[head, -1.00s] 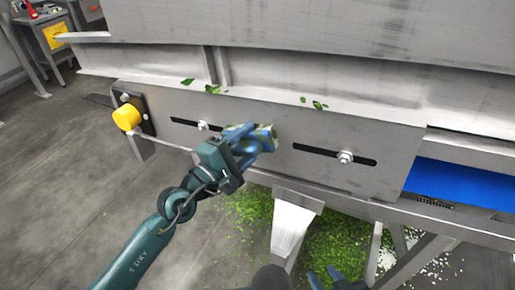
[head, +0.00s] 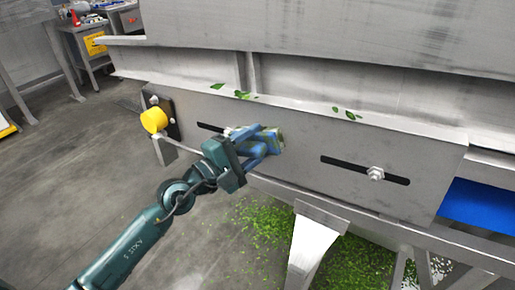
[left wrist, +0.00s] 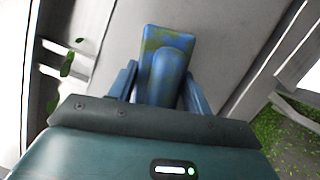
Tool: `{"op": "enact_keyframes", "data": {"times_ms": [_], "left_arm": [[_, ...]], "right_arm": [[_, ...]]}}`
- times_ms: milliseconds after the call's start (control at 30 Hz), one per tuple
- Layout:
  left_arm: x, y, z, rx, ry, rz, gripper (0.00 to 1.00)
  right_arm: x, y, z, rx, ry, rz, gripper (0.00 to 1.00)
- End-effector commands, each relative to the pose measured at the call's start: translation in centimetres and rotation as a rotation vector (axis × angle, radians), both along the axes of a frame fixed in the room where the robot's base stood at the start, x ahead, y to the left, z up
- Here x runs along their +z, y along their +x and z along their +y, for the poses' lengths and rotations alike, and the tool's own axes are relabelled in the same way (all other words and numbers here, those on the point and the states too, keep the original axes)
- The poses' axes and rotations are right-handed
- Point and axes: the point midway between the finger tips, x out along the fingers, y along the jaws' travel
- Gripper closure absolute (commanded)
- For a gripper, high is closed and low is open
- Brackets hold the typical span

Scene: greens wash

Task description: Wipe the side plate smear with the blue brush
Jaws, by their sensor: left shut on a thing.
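My left gripper (head: 258,150) is shut on the blue brush (head: 270,138) and holds it at the face of the grey metal side plate (head: 305,140). In the left wrist view the brush (left wrist: 165,62) sits between both fingers, its blue block marked with green-yellow patches. The brush head is at or very close to the plate, just right of the left slot; I cannot tell for certain that it touches. No smear shows clearly on the plate; the brush and gripper hide part of it. My right gripper is not in view.
A yellow knob (head: 153,120) sticks out at the plate's left end. A bolt (head: 375,173) sits in the right slot. Leaf bits (head: 345,114) lie on the ledge above. A support leg (head: 316,240) stands below, with green scraps (head: 262,230) on the floor. A blue belt (head: 478,208) shows at right.

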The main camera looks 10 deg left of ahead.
Motion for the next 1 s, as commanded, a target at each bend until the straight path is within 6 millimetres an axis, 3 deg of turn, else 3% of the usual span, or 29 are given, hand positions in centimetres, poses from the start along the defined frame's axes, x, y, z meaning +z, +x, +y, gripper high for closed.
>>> {"op": "enact_keyframes", "data": {"times_ms": [167,733,1000], "left_arm": [[0.3,0.0,0.3,0.008,-0.001,-0.007,0.69],[0.1,-5.1,2.2,0.004,0.001,-0.003,0.69],[0.1,-5.5,2.3,0.003,0.0,-0.004,0.69]], "right_arm": [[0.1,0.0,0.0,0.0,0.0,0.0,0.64],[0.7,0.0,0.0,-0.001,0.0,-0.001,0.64],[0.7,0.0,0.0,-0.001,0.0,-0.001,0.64]]}}
